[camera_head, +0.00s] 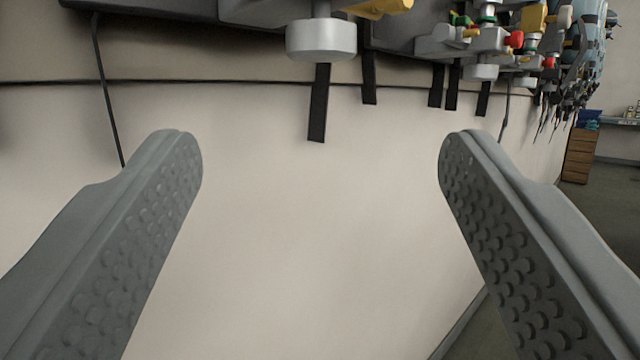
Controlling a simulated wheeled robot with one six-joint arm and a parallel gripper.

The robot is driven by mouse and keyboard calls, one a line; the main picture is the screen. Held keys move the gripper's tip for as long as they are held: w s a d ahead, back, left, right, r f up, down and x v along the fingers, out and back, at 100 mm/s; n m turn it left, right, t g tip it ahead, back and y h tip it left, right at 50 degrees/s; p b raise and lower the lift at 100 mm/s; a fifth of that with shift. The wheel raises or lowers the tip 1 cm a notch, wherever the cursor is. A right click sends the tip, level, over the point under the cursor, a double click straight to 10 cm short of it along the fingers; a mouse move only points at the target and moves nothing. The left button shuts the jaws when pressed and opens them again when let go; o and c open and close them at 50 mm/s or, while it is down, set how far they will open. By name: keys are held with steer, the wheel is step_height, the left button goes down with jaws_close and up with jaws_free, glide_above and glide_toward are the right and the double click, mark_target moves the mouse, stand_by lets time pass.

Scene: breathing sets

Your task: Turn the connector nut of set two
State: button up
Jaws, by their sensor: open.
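My gripper (320,145) is open and empty, its two grey studded fingers spread wide on the left and right of the view. Above the gap between the fingertips, at the top edge, a white-grey round knob (321,40) hangs under a dark housing, with a yellow part (385,7) beside it. It looks like the connector nut of the nearest breathing set. A second set (480,45) with a similar pale round nut (481,72) hangs farther right. I cannot tell which set is number two. Neither nut is between the fingers.
Several more sets (575,65) hang in a row at the far right. Black straps (318,105) dangle against the pale wall (300,230). A brown drawer cabinet (578,155) stands in the right background.

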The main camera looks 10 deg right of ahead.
stand_by(0.4)
steer(key=w+d+r+n+t+y, duration=0.2)
steer(key=w+d+r+t+y, duration=0.1)
steer(key=d+r+y, duration=0.15)
steer(key=n+g+y, duration=1)
steer(key=g+y, duration=0.1)
steer(key=y, duration=0.6)
glide_toward(353, 54)
steer(key=shift+h, duration=0.25)
steer(key=x, duration=1.3)
steer(key=shift+s+r, duration=0.15)
steer(key=c, duration=1)
